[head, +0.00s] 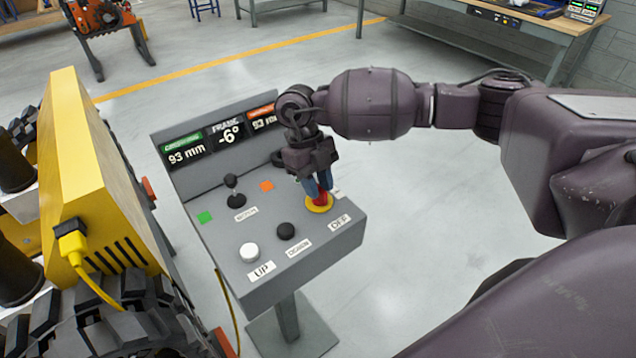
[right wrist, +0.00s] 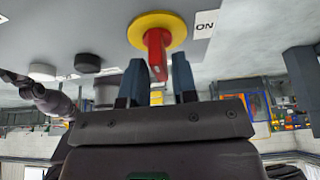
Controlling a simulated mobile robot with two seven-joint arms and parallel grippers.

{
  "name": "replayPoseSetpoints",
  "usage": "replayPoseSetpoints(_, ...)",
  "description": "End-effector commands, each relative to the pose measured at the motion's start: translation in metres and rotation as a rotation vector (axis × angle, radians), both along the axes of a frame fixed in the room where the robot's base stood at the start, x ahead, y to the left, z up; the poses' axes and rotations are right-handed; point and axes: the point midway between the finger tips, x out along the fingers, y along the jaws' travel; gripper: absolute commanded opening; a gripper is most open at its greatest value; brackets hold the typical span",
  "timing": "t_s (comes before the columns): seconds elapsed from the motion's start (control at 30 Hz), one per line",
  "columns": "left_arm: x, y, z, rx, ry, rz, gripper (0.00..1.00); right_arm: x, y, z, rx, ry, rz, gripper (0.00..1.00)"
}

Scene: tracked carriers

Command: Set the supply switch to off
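The supply switch is a yellow disc (head: 320,205) with a red handle, at the right of a grey control panel (head: 225,272). In the right wrist view the disc (right wrist: 172,24) and red handle (right wrist: 156,50) show clearly. An OFF label (head: 339,222) sits on the near side; an ON label (right wrist: 205,24) is beside the disc. My right gripper (head: 317,187) is just above the switch, blue fingers open. In the right wrist view the handle's end lies between the fingertips, nearer the left one; I cannot tell whether they touch. My left arm (right wrist: 55,102) seems to show there, its gripper unclear.
The panel also bears a white UP button (head: 249,252), a black DOWN button (head: 286,231), a black joystick (head: 234,190) and displays reading 93 mm and -6°. A yellow tracked carrier (head: 75,170) stands close at left. Floor right of the panel is clear.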

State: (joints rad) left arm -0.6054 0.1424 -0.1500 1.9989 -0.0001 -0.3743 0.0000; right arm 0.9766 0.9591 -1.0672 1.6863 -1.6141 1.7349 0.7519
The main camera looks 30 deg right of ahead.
Motion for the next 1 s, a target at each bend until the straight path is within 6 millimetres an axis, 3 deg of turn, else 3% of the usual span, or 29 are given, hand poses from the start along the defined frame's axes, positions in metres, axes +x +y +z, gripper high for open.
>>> replayPoseSetpoints(0.07,0.000,0.000,0.000,0.000,0.000,0.000,0.65,0.000,0.000,0.000,0.000,0.000,0.000,0.38)
replayPoseSetpoints(0.47,0.008,-0.001,0.004,0.001,-0.015,-0.005,0.65,0.003,0.000,0.007,0.000,0.000,-0.001,0.38)
replayPoseSetpoints(1.0,0.005,-0.001,0.004,0.000,-0.012,-0.004,0.65,0.036,0.005,0.087,0.000,-0.001,-0.001,0.38)
